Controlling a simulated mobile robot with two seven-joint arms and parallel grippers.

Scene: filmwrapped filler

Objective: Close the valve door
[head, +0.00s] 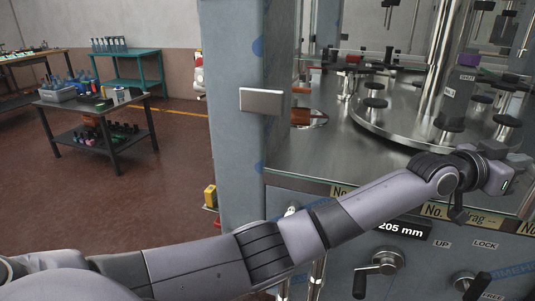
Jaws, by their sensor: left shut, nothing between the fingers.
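The filling machine (330,163) fills the right half of the head view, with a shiny round carousel (390,122) and bottle stations on its steel deck. My left arm reaches across from the lower left, in front of the machine's front panel. My left gripper (505,155) is over the deck's front right part, near the carousel's edge. It is shut, with nothing seen in it. I cannot make out with certainty which part is the valve door; the arm and gripper hide part of the deck. My right gripper is not in view.
Crank handles (378,267) and a display (403,229) sit on the front panel below my arm. A grey upright post (235,130) with a small metal plate (261,101) stands left of the deck. A table (92,103) with goods stands farther left; the red floor between is clear.

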